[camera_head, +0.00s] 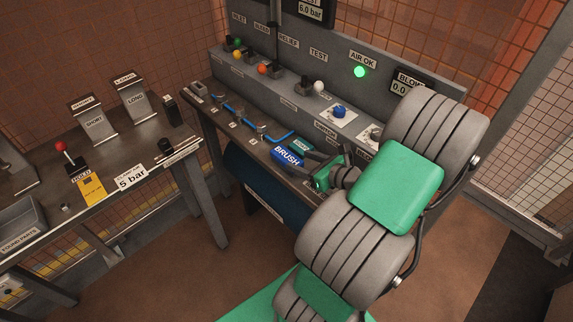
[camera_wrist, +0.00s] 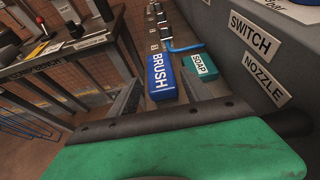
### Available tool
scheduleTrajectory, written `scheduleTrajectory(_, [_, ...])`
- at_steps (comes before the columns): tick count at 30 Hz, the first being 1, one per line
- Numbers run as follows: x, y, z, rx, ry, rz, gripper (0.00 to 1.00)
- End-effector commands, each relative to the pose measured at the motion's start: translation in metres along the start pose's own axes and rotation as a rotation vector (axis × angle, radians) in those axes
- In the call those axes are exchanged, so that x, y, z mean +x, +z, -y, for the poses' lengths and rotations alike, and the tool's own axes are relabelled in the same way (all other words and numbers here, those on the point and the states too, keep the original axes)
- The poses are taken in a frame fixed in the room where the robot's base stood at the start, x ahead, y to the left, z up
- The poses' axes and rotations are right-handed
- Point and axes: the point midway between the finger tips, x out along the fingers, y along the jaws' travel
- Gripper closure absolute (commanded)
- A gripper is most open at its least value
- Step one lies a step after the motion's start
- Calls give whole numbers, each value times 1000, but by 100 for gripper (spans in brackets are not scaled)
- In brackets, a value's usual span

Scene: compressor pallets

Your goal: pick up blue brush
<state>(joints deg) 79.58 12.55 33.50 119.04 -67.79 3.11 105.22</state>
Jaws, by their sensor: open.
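The blue brush (camera_head: 287,156) is a blue block with a white BRUSH label. It lies on the narrow bench ledge below the control panel, just beyond my gripper (camera_head: 318,169). In the wrist view the brush (camera_wrist: 161,76) lies ahead of my gripper, left of a teal SOAP block. My arm hides part of the ledge in the head view.
The teal soap (camera_wrist: 201,67) sits close to the brush's right. Behind the ledge rises the grey panel (camera_head: 290,75) with valves, knobs and gauges. A blue hose (camera_wrist: 184,48) lies beyond the brush. A second table (camera_head: 95,165) with labelled blocks stands at the left.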

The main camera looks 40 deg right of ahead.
Motion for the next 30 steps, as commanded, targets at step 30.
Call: scheduleTrajectory(30, [70, -3, -1, -8, 5, -4, 71])
